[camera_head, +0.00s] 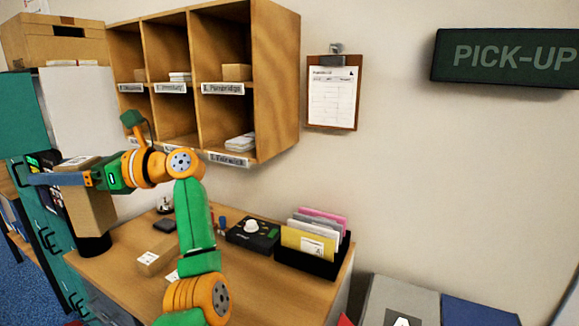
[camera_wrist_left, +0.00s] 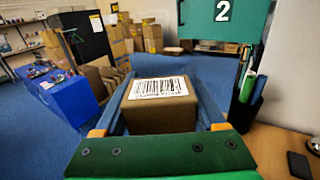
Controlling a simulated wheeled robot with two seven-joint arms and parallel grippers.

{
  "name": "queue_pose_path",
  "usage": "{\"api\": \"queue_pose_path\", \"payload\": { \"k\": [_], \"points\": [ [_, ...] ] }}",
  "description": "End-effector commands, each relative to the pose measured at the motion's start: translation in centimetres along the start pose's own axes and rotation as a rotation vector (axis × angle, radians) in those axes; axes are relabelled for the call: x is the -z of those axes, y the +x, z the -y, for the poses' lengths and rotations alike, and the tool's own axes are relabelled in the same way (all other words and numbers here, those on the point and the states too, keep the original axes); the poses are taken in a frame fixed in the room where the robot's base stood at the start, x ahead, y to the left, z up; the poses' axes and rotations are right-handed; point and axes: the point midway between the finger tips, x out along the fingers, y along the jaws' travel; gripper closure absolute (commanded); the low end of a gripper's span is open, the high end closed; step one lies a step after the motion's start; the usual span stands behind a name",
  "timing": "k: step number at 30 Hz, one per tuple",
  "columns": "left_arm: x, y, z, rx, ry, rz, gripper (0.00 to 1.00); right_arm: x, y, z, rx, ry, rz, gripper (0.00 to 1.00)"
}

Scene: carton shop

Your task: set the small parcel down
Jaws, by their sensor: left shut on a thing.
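My left gripper (camera_head: 45,180) is at the left of the head view, shut on a small brown parcel (camera_head: 90,210). In the left wrist view the parcel (camera_wrist_left: 160,118) sits between the two blue-grey fingers, with a white barcode label facing the camera. In the head view the parcel appears above and in front of the left end of the wooden desk (camera_head: 125,265); the finger and arm partly cover it. Its underside is hidden, and I cannot tell whether it touches anything. My right gripper is not in view.
A dark pen cup (camera_wrist_left: 245,108) stands at the desk edge. Wooden pigeonholes (camera_head: 280,80) hang above.

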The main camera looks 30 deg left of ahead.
Motion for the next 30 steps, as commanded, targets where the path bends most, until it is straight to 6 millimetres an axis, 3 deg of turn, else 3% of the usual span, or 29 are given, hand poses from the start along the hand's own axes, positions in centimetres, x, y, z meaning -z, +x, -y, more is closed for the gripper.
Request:
{"api": "queue_pose_path", "payload": {
  "k": [8,16,20,24,30],
  "points": [
    [-0.7,-5.2,1.1,0.146,-0.002,0.001,1.0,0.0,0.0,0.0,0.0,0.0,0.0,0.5],
    [1.4,-14.2,2.1,0.453,-0.001,0.0,1.0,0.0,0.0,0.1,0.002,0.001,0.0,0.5],
    [4.3,-19.6,2.0,0.682,0.004,-0.001,1.0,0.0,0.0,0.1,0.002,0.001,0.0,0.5],
    [8.7,-25.1,0.6,0.969,0.007,-0.003,1.0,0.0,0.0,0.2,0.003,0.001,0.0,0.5],
    [14.8,-30.6,-2.9,1.334,0.01,0.002,1.0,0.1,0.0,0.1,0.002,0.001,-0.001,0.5]
  ]
}}
